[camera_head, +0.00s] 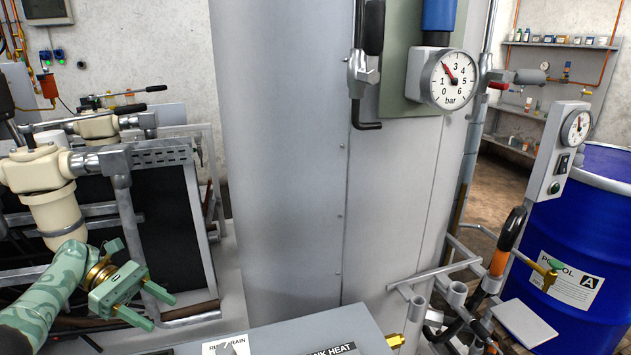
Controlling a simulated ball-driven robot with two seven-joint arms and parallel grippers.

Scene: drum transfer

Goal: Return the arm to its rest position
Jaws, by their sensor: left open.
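My left arm comes in from the lower left, green with a brass-coloured wrist ring. Its green left gripper (156,308) is at the lower left, its two fingers apart with nothing visible between them. The fingers point down and to the right. In the picture the gripper lies in front of the metal frame with cream pump-like bodies (36,170). Whether it touches the frame cannot be told. My right gripper is not in view.
A tall grey cabinet (280,150) with a pressure gauge (450,80) fills the middle. A grey labelled panel (290,325) is at the bottom centre, right of the gripper. A blue drum (590,235) stands at the right, with pipes and a hose handle beside it.

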